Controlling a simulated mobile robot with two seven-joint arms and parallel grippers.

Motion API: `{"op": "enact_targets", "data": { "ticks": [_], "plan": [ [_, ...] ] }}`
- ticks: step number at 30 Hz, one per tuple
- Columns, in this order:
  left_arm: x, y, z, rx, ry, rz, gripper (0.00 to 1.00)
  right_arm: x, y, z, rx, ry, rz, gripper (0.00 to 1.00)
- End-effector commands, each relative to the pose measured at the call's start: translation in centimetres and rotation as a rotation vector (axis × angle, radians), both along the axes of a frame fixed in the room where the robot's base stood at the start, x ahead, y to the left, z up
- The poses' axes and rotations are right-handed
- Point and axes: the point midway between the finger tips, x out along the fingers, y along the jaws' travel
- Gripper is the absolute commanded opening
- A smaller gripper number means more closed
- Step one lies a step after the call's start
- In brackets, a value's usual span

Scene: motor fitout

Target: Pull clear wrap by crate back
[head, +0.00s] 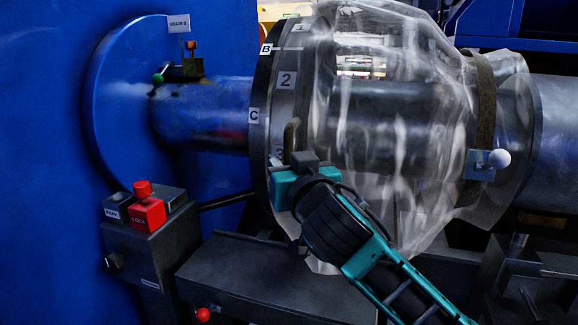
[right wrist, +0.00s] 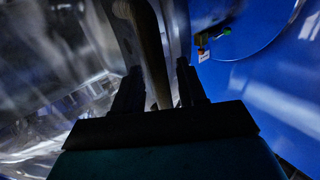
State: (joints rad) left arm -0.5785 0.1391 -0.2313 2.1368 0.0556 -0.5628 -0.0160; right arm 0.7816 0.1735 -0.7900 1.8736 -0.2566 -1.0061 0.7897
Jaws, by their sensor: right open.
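The clear wrap (head: 400,130) hangs as a wrinkled transparent sheet around the dark cylinder in the head view, gathered at a brown band (head: 484,105) on the right. It also shows at the left of the right wrist view (right wrist: 50,115). My right gripper (head: 302,158) is at the wrap's left edge, in front of the numbered ring. A curved brass-coloured handle (head: 290,133) stands at its fingers. In the right wrist view the handle (right wrist: 150,50) runs between the open fingers (right wrist: 158,78); I cannot tell whether they touch it. My left gripper is out of view. I cannot make out a crate.
A numbered ring (head: 285,100) and blue disc (head: 115,90) stand left of the wrap. A control box with a red lock button (head: 148,212) is at lower left. A dark ledge (head: 270,280) runs below.

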Motion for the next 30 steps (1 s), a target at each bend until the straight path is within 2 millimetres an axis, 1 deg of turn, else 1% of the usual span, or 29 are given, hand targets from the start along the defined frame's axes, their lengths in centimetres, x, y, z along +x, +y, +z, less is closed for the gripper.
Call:
{"op": "enact_targets", "data": {
  "ticks": [3,4,16,30],
  "plan": [
    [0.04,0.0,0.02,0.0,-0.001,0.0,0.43,-0.02,0.02,0.0,0.0,0.0,0.0,0.41],
    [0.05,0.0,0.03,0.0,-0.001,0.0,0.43,-0.02,0.01,0.0,0.0,0.0,0.0,0.39],
    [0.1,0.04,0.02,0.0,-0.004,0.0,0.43,-0.04,0.0,-0.03,-0.001,0.001,0.0,0.01],
    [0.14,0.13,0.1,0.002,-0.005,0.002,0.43,0.02,-0.17,-0.03,-0.001,0.001,0.0,0.0]
  ]
}}
